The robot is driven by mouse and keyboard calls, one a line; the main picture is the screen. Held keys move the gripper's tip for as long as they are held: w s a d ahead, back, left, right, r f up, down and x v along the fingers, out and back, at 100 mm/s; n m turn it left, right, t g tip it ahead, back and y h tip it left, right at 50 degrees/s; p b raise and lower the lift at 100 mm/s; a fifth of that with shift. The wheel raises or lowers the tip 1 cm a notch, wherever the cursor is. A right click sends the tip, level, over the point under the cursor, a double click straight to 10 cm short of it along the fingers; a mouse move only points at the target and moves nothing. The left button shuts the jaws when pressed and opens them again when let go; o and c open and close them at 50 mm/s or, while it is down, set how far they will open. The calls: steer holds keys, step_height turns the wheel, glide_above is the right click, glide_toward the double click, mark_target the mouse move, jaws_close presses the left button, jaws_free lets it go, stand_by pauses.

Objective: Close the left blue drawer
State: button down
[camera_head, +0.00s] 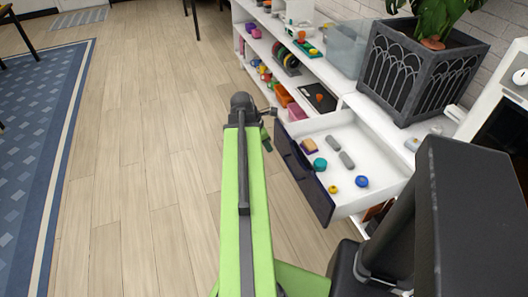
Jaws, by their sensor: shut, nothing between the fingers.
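The blue drawer (303,180) stands pulled out from a white cabinet at the right. Its dark blue front faces left toward the open floor. Its white inside shows several small things, among them a teal round piece, a yellow piece, a blue ring and grey pieces. My gripper (268,128) is small and partly hidden behind the end of my green arm. It is shut and empty, near the far left corner of the drawer front. I cannot tell whether it touches the front.
A white shelf (270,40) with toys and boxes runs along the wall beyond the drawer. A dark planter (415,75) with a plant stands on the cabinet top. The wood floor (130,170) to the left is clear, with a blue rug (35,150) farther left.

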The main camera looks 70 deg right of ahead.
mark_target(280, 148)
steer(key=shift+s+d+f+b, duration=0.4)
steer(key=shift+s+d+f, duration=0.4)
steer(key=shift+s+d, duration=0.15)
steer(key=shift+s+d+f+b, duration=0.35)
steer(key=shift+s+d+f, duration=0.4)
steer(key=shift+s+d, duration=0.15)
